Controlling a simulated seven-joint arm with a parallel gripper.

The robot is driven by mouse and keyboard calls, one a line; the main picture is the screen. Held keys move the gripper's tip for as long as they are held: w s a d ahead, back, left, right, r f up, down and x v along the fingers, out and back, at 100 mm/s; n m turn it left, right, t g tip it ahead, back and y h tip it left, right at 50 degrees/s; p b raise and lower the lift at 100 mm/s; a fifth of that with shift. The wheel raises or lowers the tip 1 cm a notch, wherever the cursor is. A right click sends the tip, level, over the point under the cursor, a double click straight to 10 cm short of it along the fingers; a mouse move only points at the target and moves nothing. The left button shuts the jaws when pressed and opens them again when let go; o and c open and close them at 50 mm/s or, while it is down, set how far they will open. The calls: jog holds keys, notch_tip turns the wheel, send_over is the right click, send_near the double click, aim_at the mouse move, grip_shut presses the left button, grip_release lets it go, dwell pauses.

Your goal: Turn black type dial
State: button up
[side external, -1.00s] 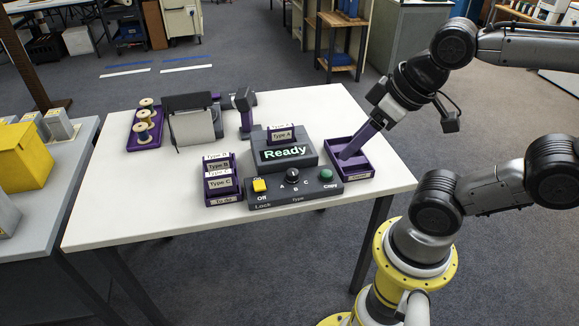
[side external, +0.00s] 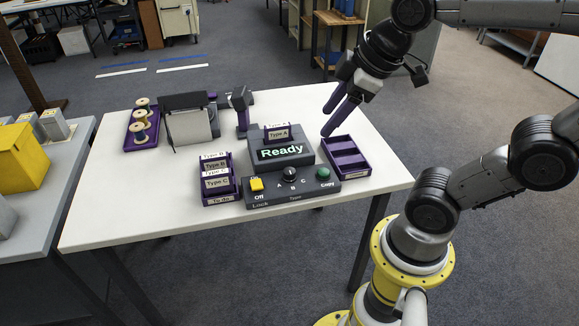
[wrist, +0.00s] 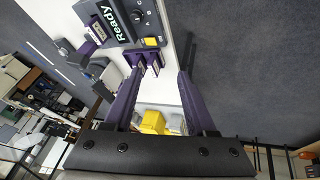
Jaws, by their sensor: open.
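The black type dial (side external: 290,173) is a round knob on the front panel of the dark grey machine (side external: 309,190), with A, B and C marked below it. My gripper (side external: 325,122) is open and empty, raised beyond and to the right of the dial, near the right-hand purple tray. Its two purple fingers (wrist: 160,76) stand apart in the wrist view. The machine's screen (side external: 282,152) reads "Ready", and a Type A card (side external: 277,134) stands in its top slot.
A yellow switch (side external: 256,184) sits left of the dial and a green Copy button (side external: 323,174) sits right. The purple rack (side external: 221,199) at left holds labelled cards. The purple tray (side external: 337,174) at right looks empty. The front white table (side external: 150,215) is clear.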

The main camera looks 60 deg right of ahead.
jog(key=w+d+f+n+g, duration=0.1)
jog(key=w+d+n+g, duration=0.15)
jog(key=w, duration=0.45)
jog(key=g, duration=0.3)
send_over(289, 170)
notch_tip(289, 170, down, 13)
notch_tip(289, 170, down, 13)
jog(key=shift+r, duration=0.1)
grip_shut()
